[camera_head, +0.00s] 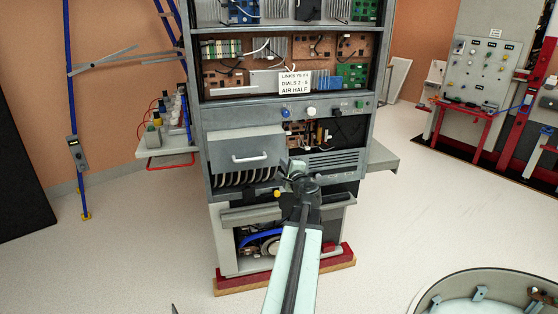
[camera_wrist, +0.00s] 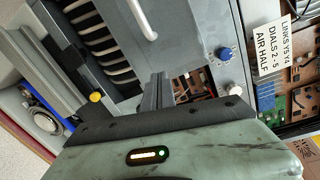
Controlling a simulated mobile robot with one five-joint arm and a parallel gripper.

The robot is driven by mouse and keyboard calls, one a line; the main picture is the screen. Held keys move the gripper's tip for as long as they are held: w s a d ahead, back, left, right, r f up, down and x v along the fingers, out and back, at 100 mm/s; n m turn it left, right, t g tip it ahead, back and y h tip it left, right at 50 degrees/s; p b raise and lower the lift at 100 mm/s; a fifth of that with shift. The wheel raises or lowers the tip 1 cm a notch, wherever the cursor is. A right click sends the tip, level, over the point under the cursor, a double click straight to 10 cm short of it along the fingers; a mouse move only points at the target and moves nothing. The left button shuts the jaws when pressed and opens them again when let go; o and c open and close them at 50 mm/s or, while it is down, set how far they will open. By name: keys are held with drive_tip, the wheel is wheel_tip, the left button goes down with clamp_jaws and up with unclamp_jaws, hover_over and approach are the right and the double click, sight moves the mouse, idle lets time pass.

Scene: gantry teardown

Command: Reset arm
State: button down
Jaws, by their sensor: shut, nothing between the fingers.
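My arm reaches forward from the bottom of the head view, and my gripper (camera_head: 298,168) is in front of the grey equipment cabinet (camera_head: 230,118). In the wrist view my gripper (camera_wrist: 158,88) is shut, its fingers together with nothing between them. Behind the fingers are the cabinet's grey panel with a light handle (camera_wrist: 145,20) and an opening with brown circuit boards (camera_wrist: 190,85). Whether the fingers touch the cabinet cannot be told.
A blue knob (camera_wrist: 225,54), a yellow knob (camera_wrist: 96,96) and a white label (camera_head: 295,83) are close by. A side shelf (camera_head: 165,147) holds small items. A round grey-rimmed tub (camera_head: 430,295) stands at lower right.

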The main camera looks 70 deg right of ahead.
drive_tip(key=v, duration=0.5)
drive_tip(key=shift+w+a, duration=0.1)
drive_tip(key=shift+w, duration=0.05)
drive_tip(key=shift+w, duration=0.1)
